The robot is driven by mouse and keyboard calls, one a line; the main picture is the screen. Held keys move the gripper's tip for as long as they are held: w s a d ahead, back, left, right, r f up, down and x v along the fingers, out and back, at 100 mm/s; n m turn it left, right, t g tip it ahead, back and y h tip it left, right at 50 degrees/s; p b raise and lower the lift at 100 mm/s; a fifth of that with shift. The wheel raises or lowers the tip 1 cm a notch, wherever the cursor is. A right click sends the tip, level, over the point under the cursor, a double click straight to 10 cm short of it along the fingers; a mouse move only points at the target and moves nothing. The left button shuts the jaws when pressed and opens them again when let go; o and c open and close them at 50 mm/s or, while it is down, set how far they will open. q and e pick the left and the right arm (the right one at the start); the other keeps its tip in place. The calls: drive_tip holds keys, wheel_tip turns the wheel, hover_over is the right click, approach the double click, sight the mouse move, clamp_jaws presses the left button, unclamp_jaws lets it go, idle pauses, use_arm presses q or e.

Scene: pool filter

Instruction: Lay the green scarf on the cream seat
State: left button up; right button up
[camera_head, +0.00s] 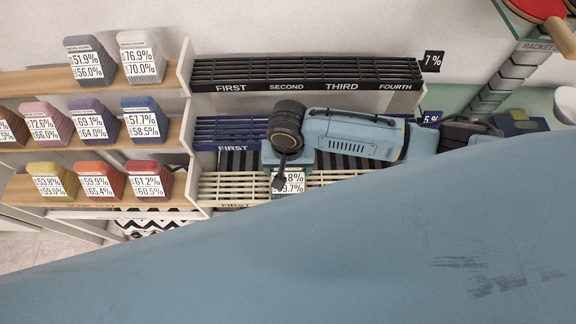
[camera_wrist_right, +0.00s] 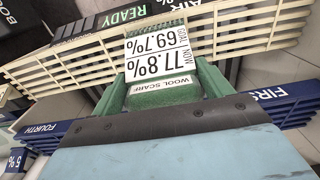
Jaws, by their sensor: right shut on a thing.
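The green scarf (camera_head: 289,186) is a folded block with a white card reading 77.8% and 69.7%. In the right wrist view the scarf (camera_wrist_right: 165,97) carries a "WOOL SCARF" label. My right gripper (camera_head: 280,180) is shut on it and partly hides it. The cream seat (camera_head: 235,187) is a row of cream slats at the lowest rack level. In the right wrist view its slats (camera_wrist_right: 75,65) lie behind the scarf. The scarf overlaps the slats in the picture; I cannot tell whether it touches them. My left gripper is not in view.
A navy slatted row (camera_head: 225,132) and a black one (camera_head: 285,72) stand behind the cream row. Wooden shelves (camera_head: 100,192) at left hold several coloured folded blocks. Paddles (camera_head: 538,8) lie at top right. My blue body covers the lower picture.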

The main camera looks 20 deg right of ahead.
drive_tip(key=shift+f, duration=0.4)
drive_tip(key=o, duration=1.4)
wheel_tip(320, 180, up, 13)
drive_tip(key=p, duration=0.2)
drive_tip(key=shift+r, duration=0.2)
